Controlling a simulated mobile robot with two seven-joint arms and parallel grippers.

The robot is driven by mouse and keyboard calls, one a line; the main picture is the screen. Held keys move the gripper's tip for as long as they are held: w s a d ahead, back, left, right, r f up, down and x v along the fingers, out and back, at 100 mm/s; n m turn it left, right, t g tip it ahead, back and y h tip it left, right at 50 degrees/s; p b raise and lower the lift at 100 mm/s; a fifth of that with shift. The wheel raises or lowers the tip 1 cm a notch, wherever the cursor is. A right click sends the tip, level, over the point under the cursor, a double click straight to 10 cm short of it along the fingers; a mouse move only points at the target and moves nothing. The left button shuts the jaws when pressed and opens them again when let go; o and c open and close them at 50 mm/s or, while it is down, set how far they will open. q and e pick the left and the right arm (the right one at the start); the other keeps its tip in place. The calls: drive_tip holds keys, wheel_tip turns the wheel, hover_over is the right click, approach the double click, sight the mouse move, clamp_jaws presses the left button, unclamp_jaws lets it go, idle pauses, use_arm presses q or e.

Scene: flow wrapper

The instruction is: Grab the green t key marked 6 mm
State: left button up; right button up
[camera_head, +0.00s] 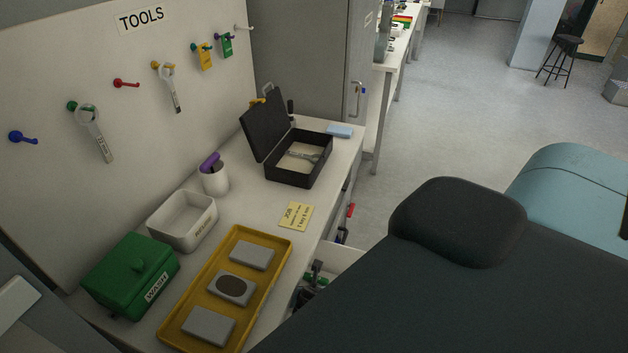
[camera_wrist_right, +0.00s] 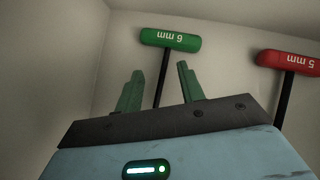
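The green T key (camera_wrist_right: 171,40) marked 6 mm shows in the right wrist view, its label upside down in the picture. Its dark shank runs down from the handle through the gap between the fingers of my right gripper (camera_wrist_right: 160,70). The fingers are open, spread on either side of the shank, with the handle beyond their tips. I cannot tell how deep the shank sits between them. In the head view my right arm covers the lower right, and the key cannot be made out there. My left gripper is not in view.
A red T key (camera_wrist_right: 289,62) marked 5 mm is close on the right. Pale walls surround both keys. In the head view a drawer (camera_head: 343,260) stands open under the bench. On the bench are a yellow tray (camera_head: 246,305), a green box (camera_head: 120,268) and an open black case (camera_head: 291,177).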

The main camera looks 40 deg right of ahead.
drive_tip(key=shift+d+f, duration=0.2)
drive_tip(key=shift+f, duration=0.6)
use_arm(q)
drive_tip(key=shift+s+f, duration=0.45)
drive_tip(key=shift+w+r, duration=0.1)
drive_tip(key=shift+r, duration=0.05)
use_arm(e)
drive_tip(key=shift+w+r, duration=0.1)
drive_tip(key=shift+c, duration=0.3)
drive_tip(key=shift+c, duration=1.4)
clamp_jaws()
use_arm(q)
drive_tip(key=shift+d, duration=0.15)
